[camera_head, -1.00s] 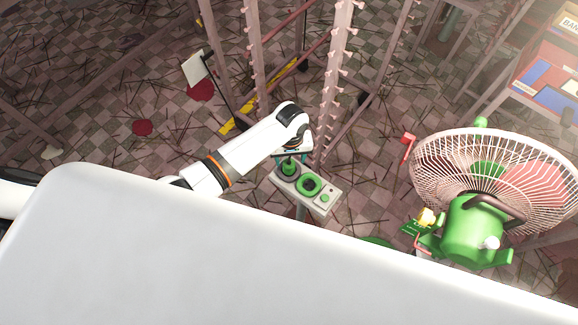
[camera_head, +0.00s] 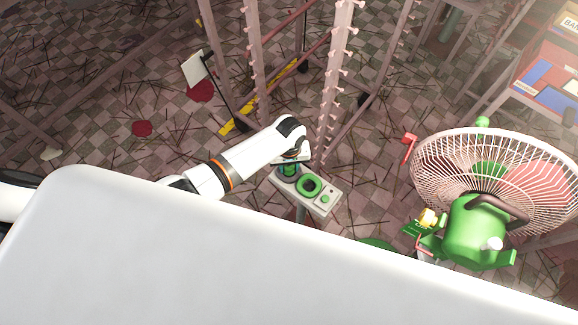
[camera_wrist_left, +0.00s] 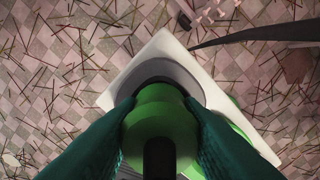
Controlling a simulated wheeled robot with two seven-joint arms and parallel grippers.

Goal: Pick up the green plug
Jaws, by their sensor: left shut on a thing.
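The green plug (camera_wrist_left: 160,130) shows in the left wrist view as a round green body with a dark middle. It stands at a dark grey round socket (camera_wrist_left: 165,72) on a pale panel (camera_wrist_left: 130,75). My left gripper (camera_wrist_left: 160,115) is shut on the plug, with a dark teal finger against each side. In the head view my left gripper (camera_head: 290,168) is over the left end of the panel (camera_head: 323,205) and mostly hides the plug. I cannot tell whether the plug is still seated. My right gripper is not in view.
A green ring (camera_head: 309,187) and a small green button (camera_head: 325,199) are on the panel beside the gripper. Metal rack posts (camera_head: 335,80) rise just behind. A large green fan (camera_head: 475,225) stands to the right. Thin sticks litter the checkered floor.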

